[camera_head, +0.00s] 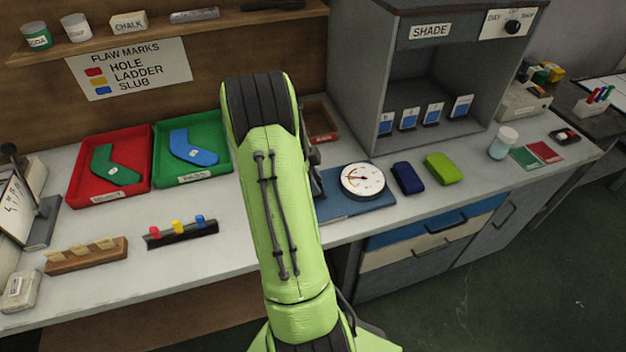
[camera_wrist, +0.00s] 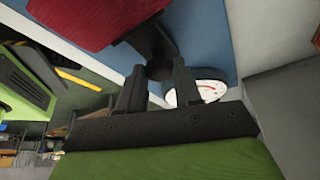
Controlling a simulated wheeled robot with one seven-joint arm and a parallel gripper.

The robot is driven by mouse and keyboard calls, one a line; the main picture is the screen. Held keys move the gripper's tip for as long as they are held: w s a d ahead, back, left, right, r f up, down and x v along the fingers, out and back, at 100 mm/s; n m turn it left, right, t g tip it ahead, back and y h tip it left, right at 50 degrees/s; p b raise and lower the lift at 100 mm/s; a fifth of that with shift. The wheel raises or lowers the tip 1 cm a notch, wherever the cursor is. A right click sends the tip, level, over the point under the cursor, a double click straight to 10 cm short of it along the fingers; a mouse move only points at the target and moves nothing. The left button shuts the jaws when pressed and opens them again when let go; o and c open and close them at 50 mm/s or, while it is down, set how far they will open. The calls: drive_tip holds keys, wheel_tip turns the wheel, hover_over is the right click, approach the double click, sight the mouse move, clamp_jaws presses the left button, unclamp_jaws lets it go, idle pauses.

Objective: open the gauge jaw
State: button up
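The gauge dial (camera_head: 362,180) is a round white face with a red needle on a blue base (camera_head: 340,208), right of my arm. It also shows in the wrist view (camera_wrist: 208,87), partly behind a finger. My gripper (camera_wrist: 158,80) has its two dark fingers apart, with a gap between them. A dark part (camera_wrist: 155,48), perhaps the gauge jaw or its lever, stands just beyond the fingertips; I cannot tell whether they touch it. A dark red piece (camera_wrist: 90,20) lies beside that part. In the head view my arm hides my gripper and the jaw.
A red tray (camera_head: 76,192) with a green sock shape and a green tray (camera_head: 222,168) with a blue one stand left. A navy block (camera_head: 407,178) and a lime block (camera_head: 442,168) lie right of the dial. The grey shade booth (camera_head: 350,90) stands behind.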

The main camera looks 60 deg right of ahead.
clamp_jaws()
drive_tip(key=s+d, duration=0.3)
drive_tip(key=shift+d+b, duration=0.1)
drive_tip(key=shift+b, duration=0.2)
drive_tip(key=o, duration=0.8)
unclamp_jaws()
drive_tip(key=shift+c, duration=0.2)
